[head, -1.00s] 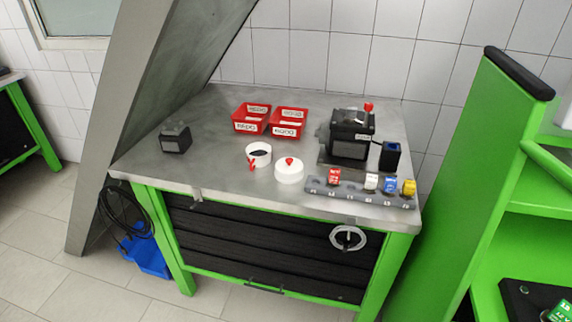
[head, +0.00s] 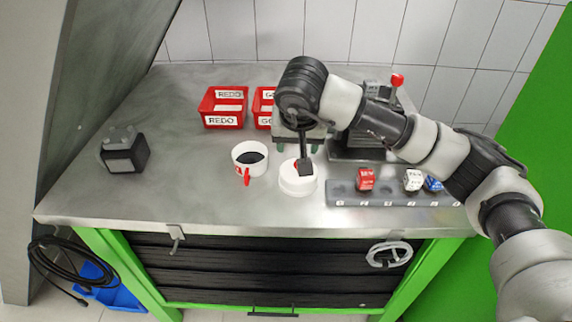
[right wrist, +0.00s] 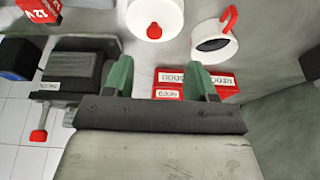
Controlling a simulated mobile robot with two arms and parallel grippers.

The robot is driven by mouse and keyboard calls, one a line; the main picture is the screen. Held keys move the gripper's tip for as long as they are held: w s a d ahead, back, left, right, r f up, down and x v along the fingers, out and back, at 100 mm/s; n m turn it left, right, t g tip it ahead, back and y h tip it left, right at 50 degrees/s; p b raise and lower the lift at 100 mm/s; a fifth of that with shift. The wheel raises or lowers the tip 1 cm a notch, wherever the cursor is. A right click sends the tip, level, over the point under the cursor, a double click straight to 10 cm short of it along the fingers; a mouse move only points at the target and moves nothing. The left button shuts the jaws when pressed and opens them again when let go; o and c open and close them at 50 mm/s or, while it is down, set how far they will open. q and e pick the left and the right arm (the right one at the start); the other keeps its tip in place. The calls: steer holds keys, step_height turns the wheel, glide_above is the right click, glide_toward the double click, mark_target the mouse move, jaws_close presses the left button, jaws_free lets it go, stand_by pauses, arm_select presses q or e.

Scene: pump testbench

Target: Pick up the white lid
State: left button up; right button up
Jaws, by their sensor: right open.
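The white lid (head: 298,186), a round piece with a red knob, lies on the grey metal bench, right of a white cup. My right gripper (head: 297,148) is above and behind the lid in the head view, and a dark part of my wrist hides some of the lid's top. In the right wrist view the lid (right wrist: 140,17) is at the top edge, cut off, with its red knob showing. The green fingers of the right gripper (right wrist: 162,78) are apart, with nothing between them. My left gripper is not in view.
The white cup (head: 250,166) with a red handle stands close left of the lid. Red bins (head: 222,121) stand behind. A grey rack (head: 390,199) with coloured blocks and a dark pump (head: 360,150) are to the right. A black block (head: 124,158) sits far left, with bare bench between.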

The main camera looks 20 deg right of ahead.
steer(key=x, duration=0.1)
steer(key=p+x, duration=0.1)
steer(key=x, duration=0.1)
steer(key=shift+d+f, duration=0.3)
steer(key=shift+d, duration=0.1)
steer(key=shift+w+f, duration=0.2)
steer(key=shift+f, duration=0.15)
steer(key=x, duration=0.1)
steer(key=p+x, duration=0.1)
steer(key=x, duration=0.3)
steer(key=shift+w+d+r+p, duration=0.1)
steer(key=shift+w+d+p, duration=0.05)
steer(key=shift+w+p, duration=0.2)
steer(key=shift+f, duration=0.2)
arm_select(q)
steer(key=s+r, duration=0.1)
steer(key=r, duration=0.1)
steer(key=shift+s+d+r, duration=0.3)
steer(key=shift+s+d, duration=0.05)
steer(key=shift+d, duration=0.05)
arm_select(e)
steer(key=shift+w, duration=0.1)
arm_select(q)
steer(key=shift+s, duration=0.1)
arm_select(e)
steer(key=shift+c, duration=0.5)
steer(key=c, duration=0.8)
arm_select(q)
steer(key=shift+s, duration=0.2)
